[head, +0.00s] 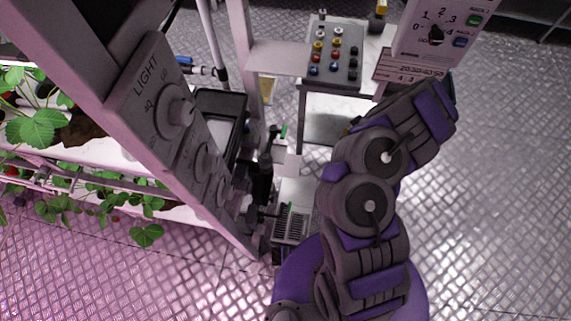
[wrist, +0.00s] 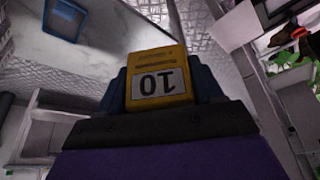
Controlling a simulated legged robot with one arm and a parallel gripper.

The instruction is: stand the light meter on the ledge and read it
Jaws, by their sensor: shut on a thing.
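My gripper (wrist: 160,88) is shut on a yellow block with a pale face, which looks like the light meter (wrist: 158,64). The face carries a large 10, upside down in the wrist view, with small print I cannot read. Dark blue fingers press on both sides of it. Nothing visible touches its free end. In the head view my arm hides or carries the gripper out of sight, and the held meter cannot be made out. A pale flat ledge (head: 278,58) juts out beside the rack post in the head view.
A panel of coloured buttons (head: 335,55) stands at the back. A sign with a dial (head: 440,32) is at upper right. A LIGHT knob panel (head: 165,110) and strawberry plants (head: 35,125) are on the left. A blue bin (wrist: 65,18) shows in the wrist view. Floor at right is clear.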

